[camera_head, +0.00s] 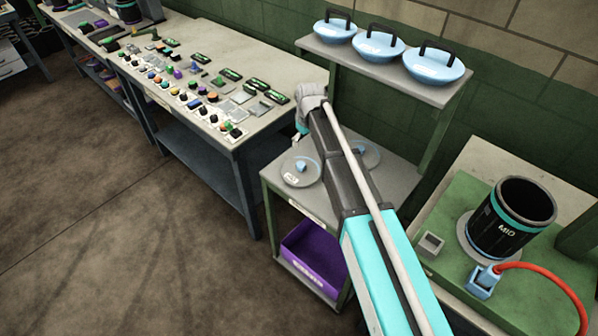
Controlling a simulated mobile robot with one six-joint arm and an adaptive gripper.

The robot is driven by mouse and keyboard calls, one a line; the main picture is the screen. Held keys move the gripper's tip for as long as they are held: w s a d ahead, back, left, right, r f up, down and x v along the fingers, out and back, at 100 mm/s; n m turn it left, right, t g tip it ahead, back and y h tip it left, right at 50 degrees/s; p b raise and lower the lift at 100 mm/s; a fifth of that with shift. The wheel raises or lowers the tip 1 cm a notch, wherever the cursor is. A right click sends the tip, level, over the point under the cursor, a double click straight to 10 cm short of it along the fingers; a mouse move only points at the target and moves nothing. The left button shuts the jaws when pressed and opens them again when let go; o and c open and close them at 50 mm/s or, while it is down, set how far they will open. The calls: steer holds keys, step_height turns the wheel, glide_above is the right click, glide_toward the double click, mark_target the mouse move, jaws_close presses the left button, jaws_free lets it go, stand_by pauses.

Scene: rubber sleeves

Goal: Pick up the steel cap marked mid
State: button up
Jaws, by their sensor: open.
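Two grey steel caps with blue knobs lie on the small grey table. The nearer cap (300,176) is in full view and has a small white label too small to read. The other cap (371,153) is partly hidden behind my arm, and no label on it can be read. My gripper (302,128) is at the far end of my arm, above the back left of this table. It is apart from both caps. Its fingers are mostly hidden, but it is open, and I see nothing in it.
Three blue lids (434,66) with black handles stand on the shelf above. A black pot marked MID (512,217) stands on the green bench at right, beside a blue clamp (483,280) with a red hose. A purple bin (318,250) sits below. The left bench (215,60) holds many small parts.

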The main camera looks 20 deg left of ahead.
steer(key=shift+f, duration=0.1)
steer(key=b, duration=0.8)
glide_above(301, 164)
steer(key=f, duration=0.7)
steer(key=shift+s+d+f, duration=0.2)
steer(key=shift+d+f, duration=0.15)
steer(key=shift+d, duration=0.05)
steer(key=shift+f+b, duration=0.3)
steer(key=shift+f, duration=0.05)
steer(key=shift+a+f, duration=0.1)
steer(key=shift+w+a+f+b, duration=0.15)
steer(key=shift+a+f+b, duration=0.05)
steer(key=shift+f+b, duration=1.1)
steer(key=shift+w+a+f+b, duration=0.1)
steer(key=shift+a+f+b, duration=0.05)
steer(key=shift+f+b, duration=1.05)
steer(key=shift+r, duration=0.1)
jaws_close()
